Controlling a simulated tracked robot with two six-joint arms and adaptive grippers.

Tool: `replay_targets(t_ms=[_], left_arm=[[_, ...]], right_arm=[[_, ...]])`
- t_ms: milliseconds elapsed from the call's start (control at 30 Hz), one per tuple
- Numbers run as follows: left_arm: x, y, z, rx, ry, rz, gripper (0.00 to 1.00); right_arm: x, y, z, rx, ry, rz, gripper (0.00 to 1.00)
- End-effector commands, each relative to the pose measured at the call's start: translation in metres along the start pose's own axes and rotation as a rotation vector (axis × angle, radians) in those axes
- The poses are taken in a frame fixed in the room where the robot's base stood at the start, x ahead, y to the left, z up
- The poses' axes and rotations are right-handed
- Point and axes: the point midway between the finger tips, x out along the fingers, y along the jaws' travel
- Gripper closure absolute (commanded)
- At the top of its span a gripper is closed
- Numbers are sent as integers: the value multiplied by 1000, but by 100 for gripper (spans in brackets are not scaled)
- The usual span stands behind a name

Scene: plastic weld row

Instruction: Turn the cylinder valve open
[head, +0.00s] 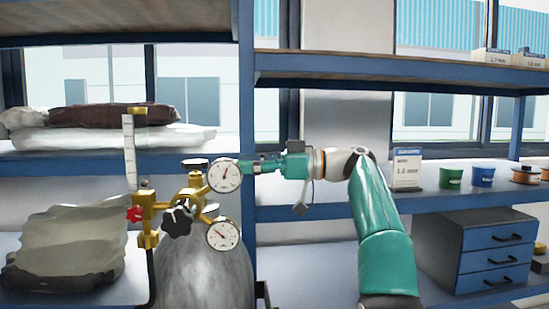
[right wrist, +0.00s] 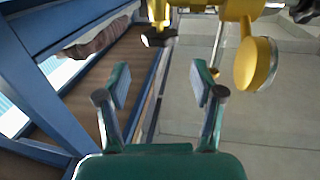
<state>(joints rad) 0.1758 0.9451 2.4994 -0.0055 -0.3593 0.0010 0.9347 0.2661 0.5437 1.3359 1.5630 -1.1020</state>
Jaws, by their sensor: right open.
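A grey gas cylinder (head: 205,275) stands upright left of centre in the head view. Its brass valve and regulator body (head: 190,200) carries a dark flat handwheel (head: 195,163) on top, a black lobed knob (head: 177,220) in front and a red knob (head: 135,213) at left. Two white gauges (head: 224,175) (head: 222,235) sit on its right side. My right gripper (head: 247,167) points left beside the upper gauge. In the right wrist view its fingers (right wrist: 161,80) are apart and empty, with a dark round part (right wrist: 157,38) on the brass body beyond them. My left gripper is out of view.
A blue shelf post (head: 247,120) stands behind the gripper. A yellow-backed gauge (right wrist: 256,63) sits right of the fingers in the right wrist view. Shelves hold bags (head: 115,130), a white box (head: 406,168) and small tubs (head: 452,177). A blue drawer unit (head: 480,250) stands at right.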

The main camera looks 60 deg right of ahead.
Motion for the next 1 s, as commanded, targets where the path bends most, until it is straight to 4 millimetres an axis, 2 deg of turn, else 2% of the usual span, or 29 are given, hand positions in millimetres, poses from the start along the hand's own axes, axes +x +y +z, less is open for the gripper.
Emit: replay_targets(t_ms=[33, 100, 467, 500, 667, 933, 1000], left_arm=[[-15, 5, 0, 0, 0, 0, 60], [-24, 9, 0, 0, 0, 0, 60], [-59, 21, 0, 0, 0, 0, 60], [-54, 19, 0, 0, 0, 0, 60], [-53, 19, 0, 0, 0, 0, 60], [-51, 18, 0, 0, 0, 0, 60], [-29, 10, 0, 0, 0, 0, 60]], right_arm=[[9, 4, -6, 3, 1, -34, 33], [19, 8, -4, 2, 0, -74, 33], [62, 13, 8, -3, 1, -245, 33], [66, 10, 10, -4, 2, -243, 33], [88, 4, 10, -3, 2, -244, 33], [136, -8, 11, -5, 1, -242, 33], [133, -6, 18, -6, 1, -165, 33]])
